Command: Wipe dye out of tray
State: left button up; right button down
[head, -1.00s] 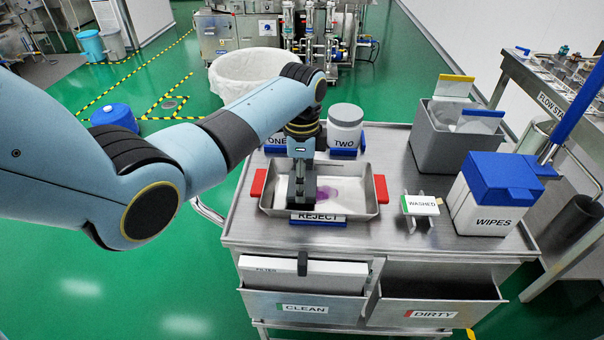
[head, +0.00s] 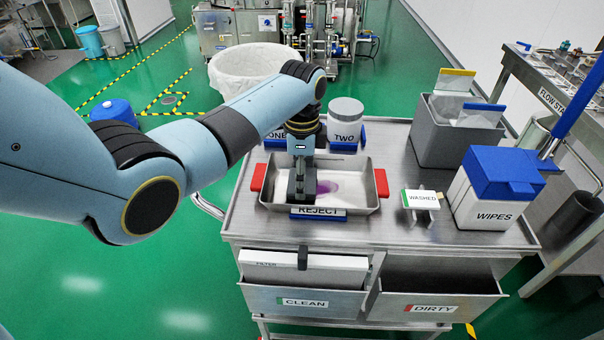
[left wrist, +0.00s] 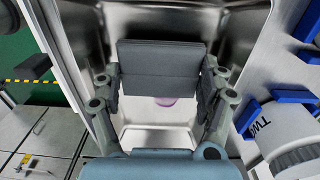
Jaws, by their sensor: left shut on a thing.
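The shallow metal tray (head: 352,207) with red end handles sits on the cart top, a REJECT label at its front. A purple dye patch (head: 327,187) shows on its pale floor, just right of my left gripper (head: 301,192). My left gripper reaches down into the tray's left half. In the left wrist view, its fingers (left wrist: 158,82) are shut on a dark grey block (left wrist: 160,68), and a bit of purple dye (left wrist: 165,102) shows just past the block's edge. Whether the block touches the tray floor is hidden. My right gripper is not in view.
Jar TWO (head: 345,122) stands behind the tray, and label ONE (head: 276,136) is partly hidden by my arm. A WASHED sign (head: 421,198), the WIPES box (head: 492,200) and a grey bin (head: 452,130) are to the right. Drawers CLEAN (head: 304,302) and DIRTY (head: 432,308) are below.

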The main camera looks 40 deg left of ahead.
aim_at(325, 192)
pick_arm(q)
jog(key=shift+f, duration=0.4)
jog(key=shift+d, duration=0.1)
jog(key=shift+w+d+b, duration=0.35)
jog(key=shift+w+d, duration=0.3)
jog(key=shift+d, duration=0.35)
jog(key=shift+w+d+f+b, duration=0.1)
jog(key=shift+w+d+b, duration=0.25)
jog(key=shift+d, duration=0.35)
jog(key=shift+w+d, duration=0.2)
jog(key=shift+d, duration=0.2)
jog(key=shift+d+f, duration=0.1)
